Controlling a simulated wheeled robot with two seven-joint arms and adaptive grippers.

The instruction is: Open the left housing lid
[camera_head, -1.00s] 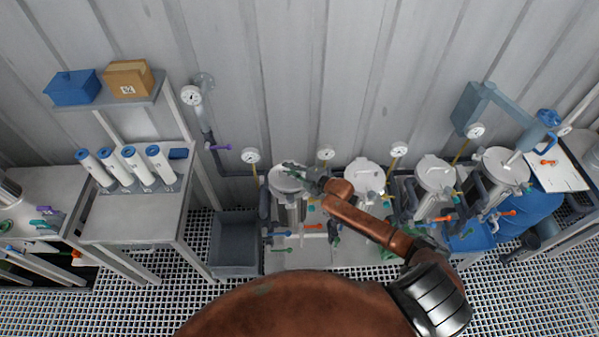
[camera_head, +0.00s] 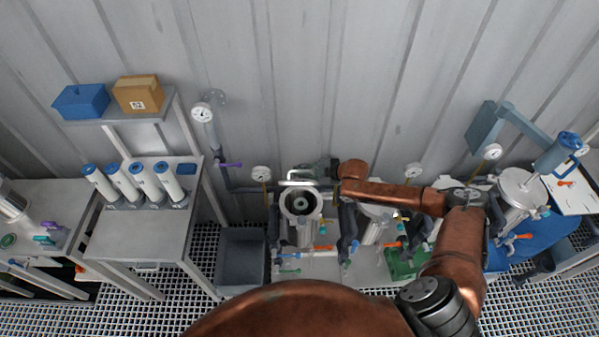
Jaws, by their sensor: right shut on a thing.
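The left housing (camera_head: 301,228) is an upright metal vessel. Its round mouth is uncovered, and a dark interior with a pale round part in it shows. Its lid (camera_head: 298,179) is tipped up at the back of the mouth, seen nearly edge-on. My right gripper (camera_head: 322,174) is at the right side of the raised lid, shut on it; the fingertips are small and partly hidden. My right arm reaches across from the right. My left gripper is not in view.
More housings stand to the right, including the far right one (camera_head: 522,190), partly behind my arm. A grey bin (camera_head: 242,262) stands on the floor at left. White filter cartridges (camera_head: 124,182) stand on a side table (camera_head: 140,232). Gauges and pipes line the wall.

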